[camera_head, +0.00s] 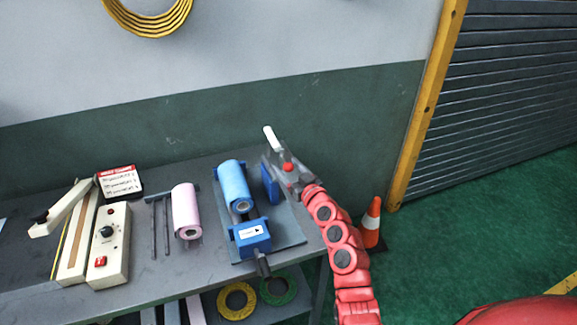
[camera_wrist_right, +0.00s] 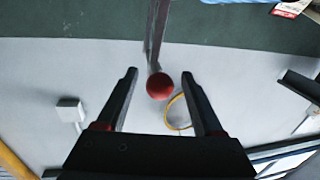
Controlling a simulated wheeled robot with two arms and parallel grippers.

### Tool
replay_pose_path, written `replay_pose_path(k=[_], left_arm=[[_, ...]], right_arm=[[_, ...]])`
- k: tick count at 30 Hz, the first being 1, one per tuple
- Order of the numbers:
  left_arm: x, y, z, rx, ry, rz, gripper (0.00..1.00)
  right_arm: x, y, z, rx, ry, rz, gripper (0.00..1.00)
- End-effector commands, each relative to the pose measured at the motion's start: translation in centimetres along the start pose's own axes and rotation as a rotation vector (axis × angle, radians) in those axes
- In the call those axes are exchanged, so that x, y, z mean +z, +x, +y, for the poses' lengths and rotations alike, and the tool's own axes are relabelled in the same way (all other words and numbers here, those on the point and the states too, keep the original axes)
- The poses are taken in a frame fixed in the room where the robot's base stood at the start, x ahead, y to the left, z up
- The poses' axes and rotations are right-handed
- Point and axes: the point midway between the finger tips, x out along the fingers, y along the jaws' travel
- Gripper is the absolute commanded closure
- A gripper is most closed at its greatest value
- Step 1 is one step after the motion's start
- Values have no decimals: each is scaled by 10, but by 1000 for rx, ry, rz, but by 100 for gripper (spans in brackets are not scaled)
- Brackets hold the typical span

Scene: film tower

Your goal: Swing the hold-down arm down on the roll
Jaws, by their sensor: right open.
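The blue roll (camera_head: 235,184) lies in the blue stand (camera_head: 250,238) on the bench. A red ball knob (camera_head: 288,167) shows up and to the right of the roll, beside a blue upright block (camera_head: 270,186). In the right wrist view, the red knob (camera_wrist_right: 160,86) sits at the end of a thin metal rod (camera_wrist_right: 156,35), which I take as the hold-down arm; it stands off the roll. My right gripper (camera_head: 282,160) is open around the knob's place, with the knob in line between the fingertips; contact cannot be told. My left gripper is not in view.
An orange cone (camera_head: 371,224) stands on the floor right of the bench. The green wall (camera_head: 100,140) is close behind.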

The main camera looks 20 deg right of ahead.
Motion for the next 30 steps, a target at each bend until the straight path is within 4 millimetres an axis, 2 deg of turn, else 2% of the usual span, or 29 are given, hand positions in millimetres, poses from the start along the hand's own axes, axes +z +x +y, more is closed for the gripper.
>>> replay_pose_path(k=[8, 19, 30], left_arm=[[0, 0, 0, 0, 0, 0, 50], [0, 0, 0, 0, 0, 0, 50], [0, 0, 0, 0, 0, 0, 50]], right_arm=[[0, 1, 0, 0, -1, 1, 33], [-1, 1, 0, 1, -1, 1, 99], [-1, 1, 0, 1, -1, 2, 100]])
